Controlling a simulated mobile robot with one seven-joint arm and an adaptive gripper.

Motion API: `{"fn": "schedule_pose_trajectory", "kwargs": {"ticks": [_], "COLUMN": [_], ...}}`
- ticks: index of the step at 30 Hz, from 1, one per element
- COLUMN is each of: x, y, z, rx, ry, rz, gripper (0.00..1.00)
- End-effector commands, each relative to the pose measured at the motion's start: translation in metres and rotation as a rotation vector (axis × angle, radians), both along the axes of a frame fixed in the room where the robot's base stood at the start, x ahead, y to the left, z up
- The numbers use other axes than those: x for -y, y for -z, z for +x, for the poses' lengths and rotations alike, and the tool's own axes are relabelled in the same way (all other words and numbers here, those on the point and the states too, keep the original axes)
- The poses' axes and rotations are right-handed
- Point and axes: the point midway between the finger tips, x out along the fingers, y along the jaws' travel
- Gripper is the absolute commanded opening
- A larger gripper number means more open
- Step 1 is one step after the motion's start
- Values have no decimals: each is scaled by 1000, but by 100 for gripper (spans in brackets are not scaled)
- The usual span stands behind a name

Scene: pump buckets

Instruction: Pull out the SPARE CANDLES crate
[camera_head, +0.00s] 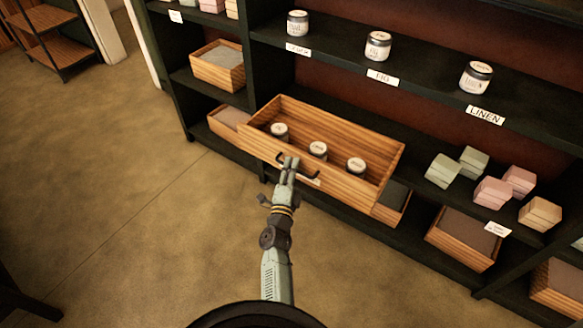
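The wooden crate (360,195) juts out from the dark shelf toward me, at a level below the jars' shelf. My gripper (289,164) is at the handle on the crate's front. Its fingers look close together around the handle bar, with the arm coming up from below.
The shelf above holds jars over labels, including the LINEN label (485,115). Soap-like blocks (492,191) sit to the right of the crate. Other wooden boxes, such as one at upper left (218,68), stand in the shelf. The floor (130,220) in front and left is clear.

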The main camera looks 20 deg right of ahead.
Motion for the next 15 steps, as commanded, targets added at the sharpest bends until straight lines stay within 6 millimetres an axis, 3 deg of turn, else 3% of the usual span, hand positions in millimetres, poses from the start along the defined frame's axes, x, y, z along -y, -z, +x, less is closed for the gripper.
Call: {"fn": "schedule_pose_trajectory", "kwargs": {"ticks": [15], "x": [-33], "y": [13], "z": [-59], "rx": [-2], "ry": [-1], "rz": [0], "gripper": [18]}}
